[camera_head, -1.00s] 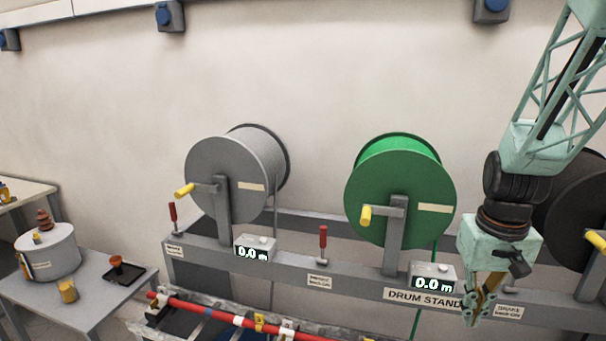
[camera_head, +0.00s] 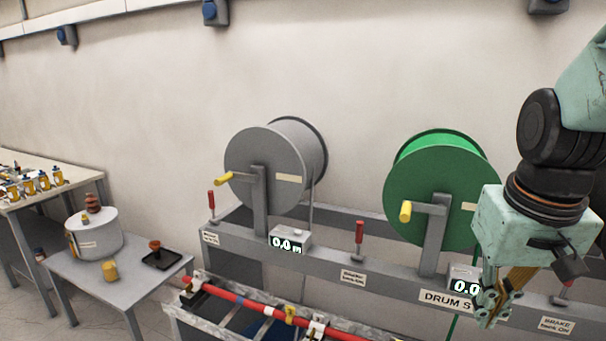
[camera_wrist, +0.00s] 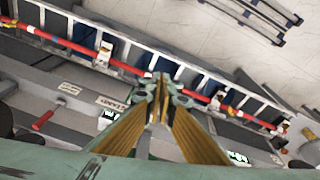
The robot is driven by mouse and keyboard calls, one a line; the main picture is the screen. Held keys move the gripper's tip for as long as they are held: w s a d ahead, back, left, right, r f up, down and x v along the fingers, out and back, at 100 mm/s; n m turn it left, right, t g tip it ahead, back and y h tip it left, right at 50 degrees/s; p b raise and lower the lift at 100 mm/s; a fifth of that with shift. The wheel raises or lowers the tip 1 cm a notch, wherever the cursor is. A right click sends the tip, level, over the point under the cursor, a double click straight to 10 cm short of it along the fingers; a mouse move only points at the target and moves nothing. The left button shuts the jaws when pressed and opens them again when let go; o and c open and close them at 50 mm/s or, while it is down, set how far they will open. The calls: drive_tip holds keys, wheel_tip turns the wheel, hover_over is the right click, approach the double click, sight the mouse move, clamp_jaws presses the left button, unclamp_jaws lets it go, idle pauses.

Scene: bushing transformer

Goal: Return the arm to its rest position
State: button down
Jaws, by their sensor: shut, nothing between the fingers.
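My arm comes in from the upper right of the head view. My gripper (camera_head: 492,308) hangs pointing down in front of the drum stand (camera_head: 395,274), at its right part. In the wrist view my gripper (camera_wrist: 162,88) has its fingertips together with nothing between them. Below the fingertips the wrist view shows the stand's beam and a ladder-like rack (camera_wrist: 125,55) with a red pole (camera_wrist: 75,47). In the head view the arm covers the right side of the stand and the drum there.
A grey drum (camera_head: 262,170) and a green drum (camera_head: 430,195) with yellow crank handles stand on the drum stand. A small table (camera_head: 125,285) at left carries a grey bushing transformer (camera_head: 95,232), a yellow cup (camera_head: 109,270) and a black tray (camera_head: 167,260).

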drive_tip(key=s+a+r+n+t+b, duration=0.1)
drive_tip(key=s+a+r+t+b, duration=0.1)
drive_tip(key=s+a, duration=0.9)
drive_tip(key=shift+s+a+r+n+y+b, duration=0.15)
drive_tip(key=shift+s+r+n+y+b, duration=0.35)
drive_tip(key=shift+s+r, duration=0.75)
drive_tip(key=c, duration=3.4)
unclamp_jaws()
drive_tip(key=shift+s+f, duration=0.1)
drive_tip(key=shift+f, duration=0.05)
drive_tip(key=shift+c, duration=0.2)
